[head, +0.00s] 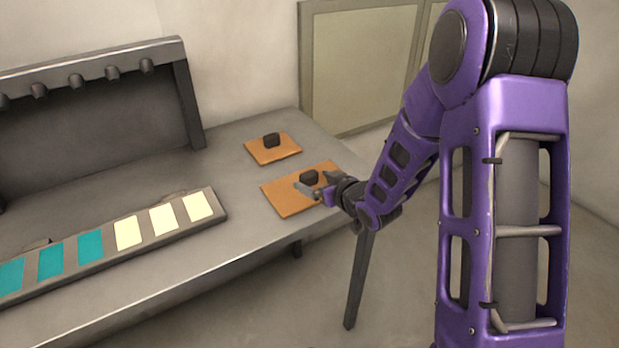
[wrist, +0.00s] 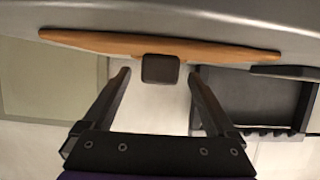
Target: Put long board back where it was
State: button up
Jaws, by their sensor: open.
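The long board (head: 284,201), orange-brown with a dark block-shaped knob (head: 309,177) on top, lies flat near the right end of the grey table. My gripper (head: 318,189) is low over this board, at its right side by the knob. In the wrist view, which looks upside down, the board (wrist: 220,51) is seen nearly edge-on. Its knob (wrist: 160,68) appears between the tips of my open fingers (wrist: 160,75), with gaps on both sides. I see no contact with the knob.
A smaller orange board (head: 260,156) with a dark knob (head: 271,140) lies just behind. A long grey strip (head: 218,214) with teal and cream tiles runs along the table (head: 150,265) at left. A dark rack (head: 190,105) with pegs stands at the back left.

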jog(key=v, duration=0.8)
jog(key=shift+s+d, duration=0.15)
jog(key=shift+s, duration=0.1)
jog(key=shift+r, duration=0.1)
